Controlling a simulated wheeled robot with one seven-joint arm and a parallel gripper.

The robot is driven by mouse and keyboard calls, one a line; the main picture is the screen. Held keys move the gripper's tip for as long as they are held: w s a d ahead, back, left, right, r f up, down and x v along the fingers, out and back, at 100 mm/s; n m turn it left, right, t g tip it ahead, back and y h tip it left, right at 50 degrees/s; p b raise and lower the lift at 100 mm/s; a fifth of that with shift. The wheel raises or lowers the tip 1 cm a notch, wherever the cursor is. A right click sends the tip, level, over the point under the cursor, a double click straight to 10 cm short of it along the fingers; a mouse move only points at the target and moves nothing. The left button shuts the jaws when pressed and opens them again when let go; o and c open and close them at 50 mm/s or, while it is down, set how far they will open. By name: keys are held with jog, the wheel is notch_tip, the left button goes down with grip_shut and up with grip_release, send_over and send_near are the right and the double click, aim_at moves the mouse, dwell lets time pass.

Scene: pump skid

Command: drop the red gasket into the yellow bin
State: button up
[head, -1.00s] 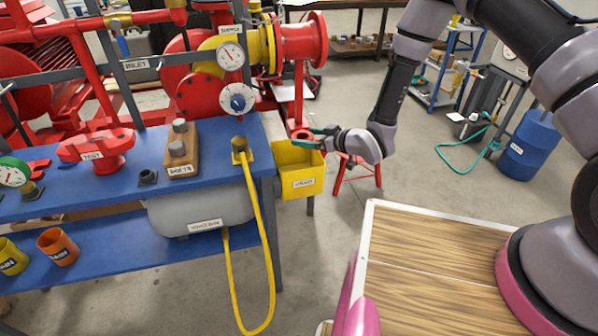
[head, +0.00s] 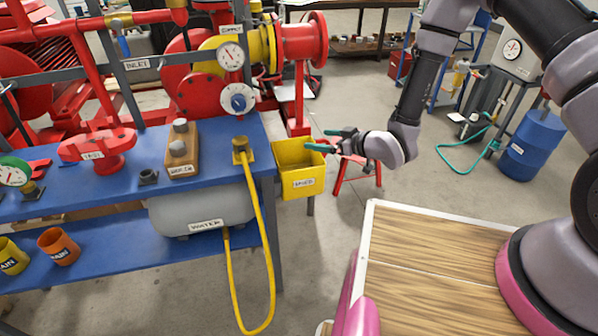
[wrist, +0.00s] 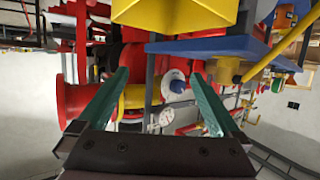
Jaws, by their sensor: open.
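The yellow bin (head: 302,187) hangs at the right end of the blue bench, its open top facing up. My gripper (head: 319,140) is just right of the bin and slightly above its rim, with its two green fingers apart and nothing between them. In the wrist view the open fingers (wrist: 158,76) are also empty, and the yellow bin (wrist: 180,12) shows at the top edge. I cannot see the red gasket now; the lower inside of the bin is hidden by its front wall.
A red stand (head: 358,175) is behind my gripper. Open floor lies right of the bin.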

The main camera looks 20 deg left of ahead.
jog(key=v, duration=0.5)
